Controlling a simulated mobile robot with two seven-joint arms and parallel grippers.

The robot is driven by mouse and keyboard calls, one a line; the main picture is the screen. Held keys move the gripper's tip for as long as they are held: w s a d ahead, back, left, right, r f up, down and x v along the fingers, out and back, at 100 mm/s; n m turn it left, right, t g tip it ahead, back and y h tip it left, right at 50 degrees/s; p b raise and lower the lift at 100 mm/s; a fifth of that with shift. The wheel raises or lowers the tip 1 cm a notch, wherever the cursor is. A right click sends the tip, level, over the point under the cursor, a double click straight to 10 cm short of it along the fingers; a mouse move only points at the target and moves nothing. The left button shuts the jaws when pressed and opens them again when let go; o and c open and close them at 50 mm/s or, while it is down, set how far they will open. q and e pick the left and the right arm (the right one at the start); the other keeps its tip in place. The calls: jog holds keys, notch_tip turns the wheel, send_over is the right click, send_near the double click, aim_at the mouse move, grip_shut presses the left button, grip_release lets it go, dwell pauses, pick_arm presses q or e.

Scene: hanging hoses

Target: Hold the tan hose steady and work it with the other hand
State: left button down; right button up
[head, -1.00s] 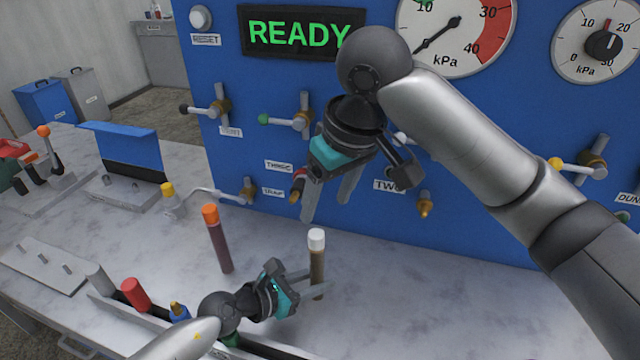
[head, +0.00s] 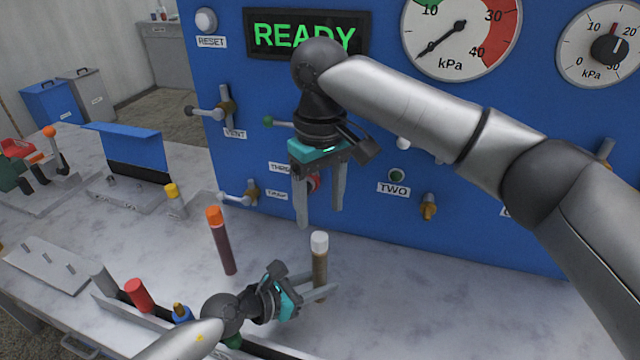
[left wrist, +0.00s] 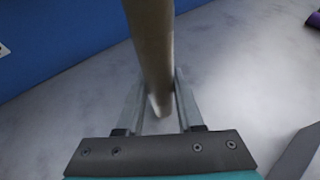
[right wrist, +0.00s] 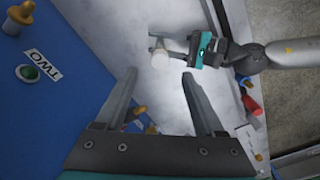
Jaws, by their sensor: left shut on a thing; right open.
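The tan hose (head: 320,264) stands upright above the grey worktop, with a white cap (head: 319,241) on its top end. My left gripper (head: 318,292) is shut on the hose low on its length. In the left wrist view the hose (left wrist: 153,50) runs between the two fingers (left wrist: 158,105). My right gripper (head: 320,215) is open, fingers pointing down, above the white cap and apart from it. In the right wrist view the white cap (right wrist: 157,60) shows beyond and between the open fingers (right wrist: 158,78).
A dark red hose with an orange cap (head: 215,215) stands to the left of the tan hose. The blue panel (head: 480,230) with valves and gauges rises behind. A rack with a red cylinder (head: 139,294) lies at the front left. The worktop right of the tan hose is clear.

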aim_at(320, 236)
notch_tip(320, 236, down, 8)
jog(key=shift+r, duration=0.15)
dwell(0.3)
grip_shut()
grip_release()
dwell(0.5)
notch_tip(320, 236, up, 12)
notch_tip(320, 236, down, 12)
jog(key=n+y, duration=0.1)
jog(key=n, duration=0.6)
dwell(1.0)
